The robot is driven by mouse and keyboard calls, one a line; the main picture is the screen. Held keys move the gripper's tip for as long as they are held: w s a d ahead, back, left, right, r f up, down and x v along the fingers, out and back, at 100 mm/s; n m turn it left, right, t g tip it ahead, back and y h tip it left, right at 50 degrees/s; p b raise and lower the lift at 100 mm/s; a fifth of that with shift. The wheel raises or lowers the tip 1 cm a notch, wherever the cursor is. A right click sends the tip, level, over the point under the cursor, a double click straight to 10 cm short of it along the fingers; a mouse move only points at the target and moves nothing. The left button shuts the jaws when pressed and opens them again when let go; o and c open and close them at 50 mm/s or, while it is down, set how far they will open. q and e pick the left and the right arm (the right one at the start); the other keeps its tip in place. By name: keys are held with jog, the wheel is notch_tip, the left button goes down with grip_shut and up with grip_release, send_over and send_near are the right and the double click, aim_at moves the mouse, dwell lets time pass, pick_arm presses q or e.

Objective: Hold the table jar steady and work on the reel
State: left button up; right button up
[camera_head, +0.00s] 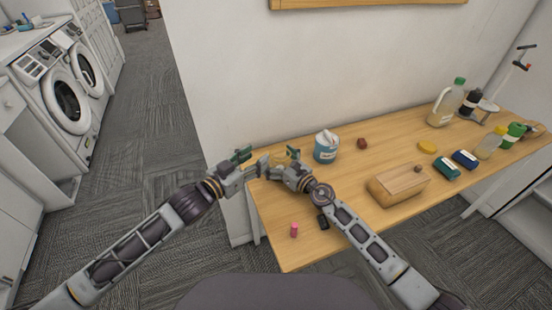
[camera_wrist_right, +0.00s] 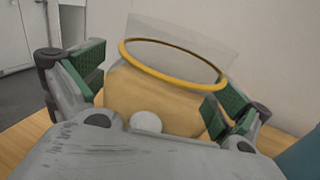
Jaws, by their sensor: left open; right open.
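The table jar (camera_wrist_right: 155,92) is tan with a yellow-orange rim and a clear, see-through part above it. In the right wrist view it sits between the two green-padded fingers of my right gripper (camera_wrist_right: 152,92), which is open; I cannot tell whether the pads touch it. In the head view the jar (camera_head: 279,158) is small and partly hidden at the table's left end, between my grippers. My left gripper (camera_head: 252,162) is open at its left side. My right gripper also shows in the head view (camera_head: 290,164). I cannot make out a reel for sure.
On the wooden table (camera_head: 340,235) stand a blue tub (camera_head: 326,148), a dark red block (camera_head: 362,143), a wooden box (camera_head: 398,186) and a pink item (camera_head: 294,230). Bottles and a jug (camera_head: 441,107) stand at the right. A wall (camera_head: 235,60) rises behind.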

jog(key=shift+s+d, duration=0.1)
jog(key=shift+d, duration=0.05)
jog(key=shift+v, duration=5.8)
pick_arm(q)
jog(key=shift+r, duration=0.15)
pick_arm(e)
jog(key=shift+r, duration=0.15)
pick_arm(q)
notch_tip(320, 180, up, 9)
jog(key=p, duration=0.9)
pick_arm(e)
notch_tip(320, 180, up, 9)
pick_arm(q)
jog(key=shift+r+p, duration=0.4)
jog(key=shift+p, duration=0.15)
pick_arm(e)
jog(key=shift+r, duration=0.4)
pick_arm(q)
jog(key=shift+s+f, duration=0.1)
pick_arm(e)
jog(key=shift+f, duration=0.1)
